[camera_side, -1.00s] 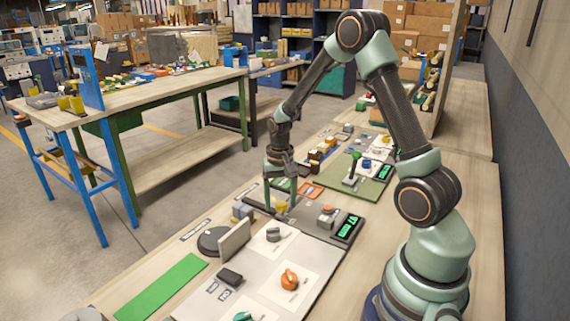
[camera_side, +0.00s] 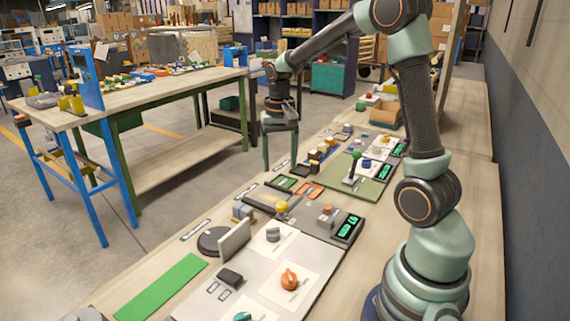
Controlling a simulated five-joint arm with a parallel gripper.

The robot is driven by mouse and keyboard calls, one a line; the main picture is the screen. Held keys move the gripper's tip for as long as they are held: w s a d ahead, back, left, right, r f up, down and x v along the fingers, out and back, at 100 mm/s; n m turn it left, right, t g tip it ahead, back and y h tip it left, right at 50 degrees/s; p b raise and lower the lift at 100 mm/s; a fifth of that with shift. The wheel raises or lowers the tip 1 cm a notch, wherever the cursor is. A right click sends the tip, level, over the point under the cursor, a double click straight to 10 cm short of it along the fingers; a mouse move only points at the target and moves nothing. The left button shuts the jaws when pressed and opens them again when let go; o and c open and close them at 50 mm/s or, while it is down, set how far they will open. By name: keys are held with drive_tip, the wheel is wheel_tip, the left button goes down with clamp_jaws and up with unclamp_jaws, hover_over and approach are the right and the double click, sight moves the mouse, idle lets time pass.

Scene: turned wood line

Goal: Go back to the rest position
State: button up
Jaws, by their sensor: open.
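My gripper (camera_side: 280,166) hangs in the air above the far left edge of the workbench, its two green fingers pointing down and spread apart. Nothing shows between the fingers. A grey panel (camera_side: 312,228) lies on the bench below and in front of it, with a small yellow piece (camera_side: 281,206) and a green-lit display (camera_side: 348,228). The gripper is clear of these. My arm is raised, arching from its base at the lower right.
A white board with an orange knob (camera_side: 289,279) and a grey upright plate (camera_side: 234,240) lie nearer. A green panel with a joystick (camera_side: 353,168) sits farther back. A green strip (camera_side: 161,288) is at the front left. A wooden table (camera_side: 160,95) stands left across an aisle.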

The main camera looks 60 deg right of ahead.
drive_tip(key=s+a+r+n+t, duration=0.2)
drive_tip(key=s+a+r+n, duration=0.2)
drive_tip(key=a, duration=0.3)
drive_tip(key=s+a+r+n+t, duration=0.3)
drive_tip(key=s+a+r+n, duration=0.1)
drive_tip(key=a, duration=0.3)
drive_tip(key=shift+s+a+r+n+t, duration=0.15)
drive_tip(key=shift+s+a+n+t, duration=0.25)
drive_tip(key=shift+s, duration=0.45)
